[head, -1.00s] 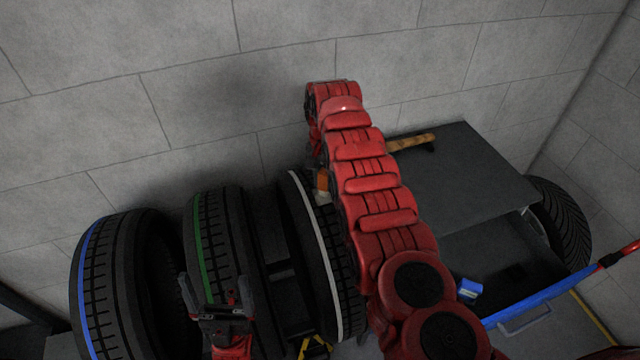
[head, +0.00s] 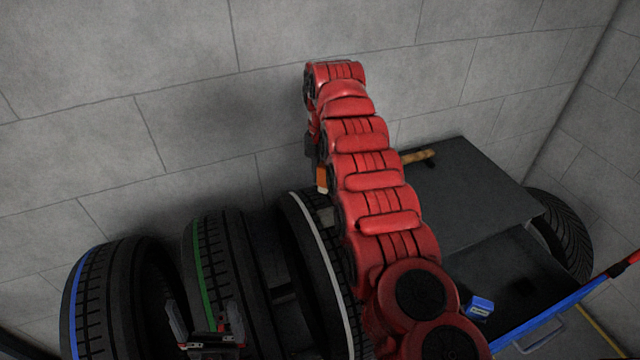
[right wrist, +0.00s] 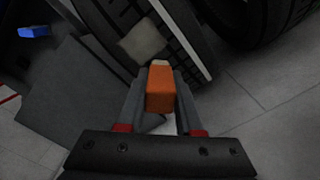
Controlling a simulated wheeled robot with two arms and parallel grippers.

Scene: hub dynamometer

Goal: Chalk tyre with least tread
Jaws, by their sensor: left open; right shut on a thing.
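Three tyres stand in a row: one with a blue stripe (head: 88,285), one with a green stripe (head: 215,270) and one with a white stripe (head: 318,245). My right gripper (right wrist: 160,105) is shut on an orange block with a pale tip (right wrist: 160,90), seen in the head view (head: 322,178) just above the white-striped tyre. In the right wrist view, a pale patch (right wrist: 143,43) shows on that tyre's tread, beside the white stripe. The block's tip looks apart from the tread. My left gripper (head: 205,325) is open and empty, in front of the green-striped tyre.
A dark grey bench (head: 470,195) stands right of my right arm, with a wooden-handled tool (head: 420,157) on it. A small blue box (head: 480,307) lies lower right, near a blue bar (head: 550,315). Another tyre (head: 565,235) leans behind. A block wall closes the back.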

